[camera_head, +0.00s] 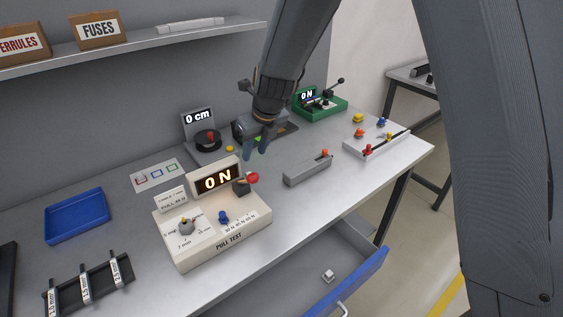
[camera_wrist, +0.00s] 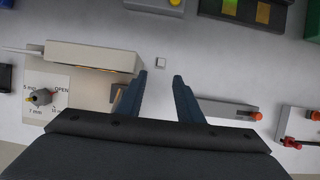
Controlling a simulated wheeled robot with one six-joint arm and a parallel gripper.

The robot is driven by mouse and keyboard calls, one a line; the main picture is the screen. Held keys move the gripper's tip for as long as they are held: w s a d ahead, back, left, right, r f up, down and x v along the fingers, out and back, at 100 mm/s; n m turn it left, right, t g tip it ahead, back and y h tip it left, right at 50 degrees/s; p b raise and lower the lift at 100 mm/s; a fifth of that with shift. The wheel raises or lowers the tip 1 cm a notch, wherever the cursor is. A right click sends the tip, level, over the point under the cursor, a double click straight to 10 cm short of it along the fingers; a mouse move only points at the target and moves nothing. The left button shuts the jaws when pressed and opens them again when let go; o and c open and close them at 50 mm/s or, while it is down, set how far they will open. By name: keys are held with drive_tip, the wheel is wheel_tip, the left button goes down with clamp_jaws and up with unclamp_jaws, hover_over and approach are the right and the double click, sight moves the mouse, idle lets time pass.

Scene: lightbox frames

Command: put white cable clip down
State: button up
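In the head view my gripper (camera_head: 256,150) points down over the bench, behind the pull test box's red knob; the pale piece cannot be made out there. Another small white piece (camera_head: 327,275) lies in the open drawer (camera_head: 300,289).
The pull test box (camera_head: 215,226) stands close left of my gripper. A grey block with an orange knob (camera_head: 308,170) is to the right. Behind are a grey device (camera_head: 208,148) and a green device (camera_head: 320,106). A blue tray (camera_head: 77,216) sits far left.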

drive_tip(key=shift+d, duration=0.1)
drive_tip(key=s+d+r+n+h, duration=0.1)
drive_tip(key=s+d+n, duration=0.9)
drive_tip(key=d+n, duration=0.3)
drive_tip(key=s+d+r+n+g+h, duration=0.1)
drive_tip(key=s+d+n, duration=1)
drive_tip(key=d+n, duration=0.2)
drive_tip(key=shift+s+r+n+g+h, duration=0.15)
drive_tip(key=shift+r+n+g+h, duration=0.2)
drive_tip(key=shift+n, duration=0.35)
drive_tip(key=shift+o, duration=0.7)
drive_tip(key=shift+s+d+f+n, duration=0.1)
drive_tip(key=shift+s+d+n, duration=0.25)
drive_tip(key=shift+s+n, duration=0.15)
drive_tip(key=w+a+f+n+t+y+b, duration=0.15)
drive_tip(key=w+a+n, duration=0.25)
drive_tip(key=w+a, duration=0.85)
drive_tip(key=w+a+f+n+y+b, duration=0.15)
drive_tip(key=w+a+n, duration=0.25)
drive_tip(key=w+a, duration=0.85)
drive_tip(key=shift+h, duration=0.25)
drive_tip(key=shift+w+a+f+p, duration=0.15)
drive_tip(key=shift+a+f+p, duration=0.45)
drive_tip(key=shift+f, duration=1.2)
drive_tip(key=shift+w+a+f+p, duration=0.2)
drive_tip(key=shift+a+f, duration=0.75)
drive_tip(key=shift+f, duration=0.9)
drive_tip(key=shift+w+a+f+p, duration=0.15)
drive_tip(key=shift+a+f+p, duration=0.4)
drive_tip(key=shift+f, duration=1.25)
